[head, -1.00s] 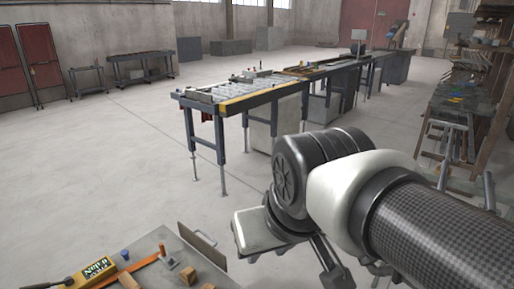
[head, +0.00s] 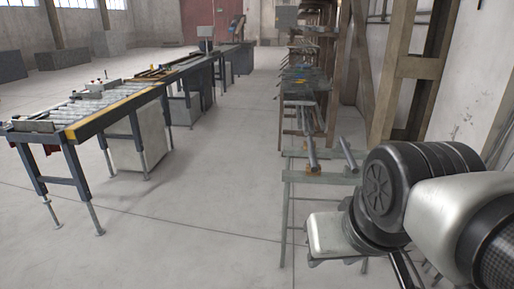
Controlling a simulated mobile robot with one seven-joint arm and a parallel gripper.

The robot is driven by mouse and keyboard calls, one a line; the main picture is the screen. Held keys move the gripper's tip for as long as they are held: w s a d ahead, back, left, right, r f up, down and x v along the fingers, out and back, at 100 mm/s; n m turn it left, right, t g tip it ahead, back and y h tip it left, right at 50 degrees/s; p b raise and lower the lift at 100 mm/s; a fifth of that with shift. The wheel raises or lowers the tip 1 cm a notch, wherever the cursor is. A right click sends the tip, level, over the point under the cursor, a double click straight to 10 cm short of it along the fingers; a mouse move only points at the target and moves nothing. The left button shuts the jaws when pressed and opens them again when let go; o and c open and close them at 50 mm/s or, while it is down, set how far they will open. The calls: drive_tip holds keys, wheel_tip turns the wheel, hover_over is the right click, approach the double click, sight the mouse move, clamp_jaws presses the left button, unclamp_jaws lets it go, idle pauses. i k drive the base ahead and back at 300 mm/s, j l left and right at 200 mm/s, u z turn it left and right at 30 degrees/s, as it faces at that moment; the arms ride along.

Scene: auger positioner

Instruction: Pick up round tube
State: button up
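Two grey bar-like pieces, possibly tubes, lie lengthwise on a greenish metal stand (head: 325,180) right of centre. One is the left piece (head: 311,150) and the other is the right piece (head: 347,154). At this size I cannot tell which is round. My gripper (head: 400,272) is at the lower right edge of the head view, to the right of the stand in the picture. Its fingers are mostly cut off or hidden by my arm, so its opening and any contents cannot be seen.
A long roller conveyor bench (head: 120,115) stands on the left. A wooden rack with stock (head: 310,75) stands behind the stand, and a timber frame (head: 410,70) is against the right wall. The concrete floor (head: 215,200) between bench and stand is clear.

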sight(313, 163)
drive_tip(key=z, duration=0.4)
drive_tip(key=i+l+u, duration=0.2)
drive_tip(key=i, duration=0.35)
drive_tip(key=i+u, duration=0.2)
drive_tip(key=i, duration=0.35)
drive_tip(key=i+l+u, duration=0.15)
drive_tip(key=i+l, duration=0.15)
drive_tip(key=i, duration=0.25)
drive_tip(key=i+l+u, duration=0.2)
drive_tip(key=i+l, duration=0.15)
drive_tip(key=i, duration=0.15)
drive_tip(key=i+l+u, duration=0.2)
drive_tip(key=i+l, duration=0.2)
drive_tip(key=i, duration=0.15)
